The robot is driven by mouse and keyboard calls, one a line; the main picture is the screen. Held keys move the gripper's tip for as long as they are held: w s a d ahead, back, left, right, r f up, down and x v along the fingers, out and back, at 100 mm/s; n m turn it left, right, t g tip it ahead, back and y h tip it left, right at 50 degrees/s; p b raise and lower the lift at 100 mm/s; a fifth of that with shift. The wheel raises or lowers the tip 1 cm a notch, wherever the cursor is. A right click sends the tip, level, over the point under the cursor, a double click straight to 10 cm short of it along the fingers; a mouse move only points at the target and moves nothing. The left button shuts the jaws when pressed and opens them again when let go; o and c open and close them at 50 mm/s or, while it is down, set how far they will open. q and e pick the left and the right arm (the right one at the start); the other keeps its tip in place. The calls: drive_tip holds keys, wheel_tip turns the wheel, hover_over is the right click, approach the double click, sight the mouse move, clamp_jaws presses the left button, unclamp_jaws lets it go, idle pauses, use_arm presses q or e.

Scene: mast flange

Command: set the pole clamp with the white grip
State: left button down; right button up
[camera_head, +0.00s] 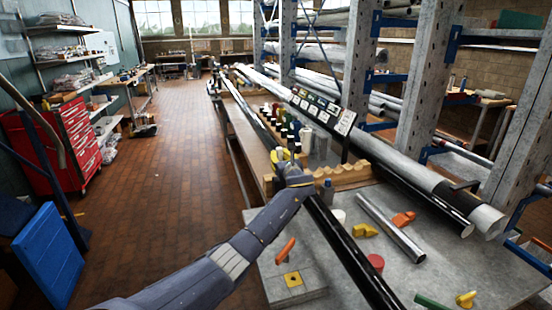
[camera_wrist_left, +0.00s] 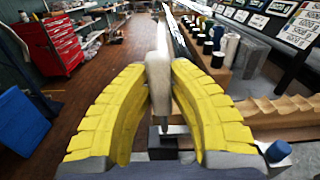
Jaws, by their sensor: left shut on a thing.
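My left gripper (camera_head: 287,160) is over the near part of the bench, beside a long black pole (camera_head: 345,245). In the left wrist view its yellow ribbed fingers (camera_wrist_left: 160,85) are shut on an upright off-white grip (camera_wrist_left: 158,70). A thin stem runs down from the grip to a dark block (camera_wrist_left: 163,140), which looks like the pole clamp. How the clamp sits on the pole is hidden. In the head view the hand covers the grip. My right gripper is not in view.
A silver tube (camera_head: 390,228), a red cylinder (camera_head: 375,262), an orange handle (camera_head: 285,250) and an orange piece (camera_head: 403,219) lie on the grey bench top. A wavy wooden rack (camera_head: 345,175) and several dark spools stand behind.

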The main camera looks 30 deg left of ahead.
use_arm(q)
drive_tip(key=shift+w+m, duration=0.15)
drive_tip(key=shift+m, duration=0.25)
drive_tip(key=c, duration=1.2)
unclamp_jaws()
drive_tip(key=shift+c, duration=0.2)
drive_tip(key=v, duration=1.2)
